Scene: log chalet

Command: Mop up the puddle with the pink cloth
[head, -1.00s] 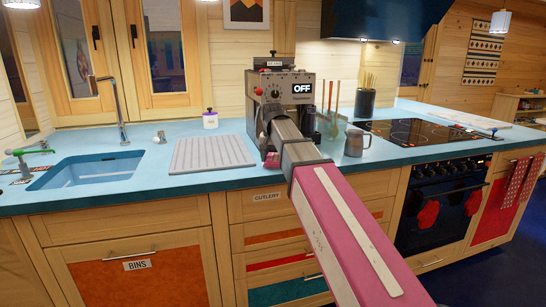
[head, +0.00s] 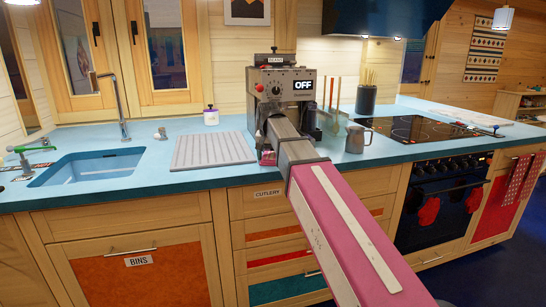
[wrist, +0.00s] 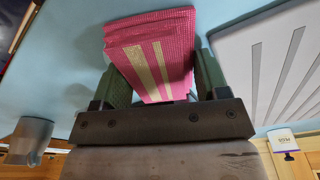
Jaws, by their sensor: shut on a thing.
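The pink cloth (wrist: 152,28) is a folded pad with two pale yellow stripes, held between the green fingers of my gripper (wrist: 162,72) in the wrist view. A small pink part of the cloth (head: 267,158) shows in the head view, low over the blue counter in front of the coffee machine. My arm hides most of it there. I cannot tell whether the cloth touches the counter. I cannot make out the puddle in either view; my arm, gripper and cloth cover part of the counter.
The coffee machine (head: 285,90) stands behind my gripper. A ribbed drying mat (head: 212,150) and a sink (head: 88,168) lie to the left. A metal jug (head: 357,138) and a hob (head: 415,129) are to the right. A small lidded jar (head: 211,117) stands behind the mat.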

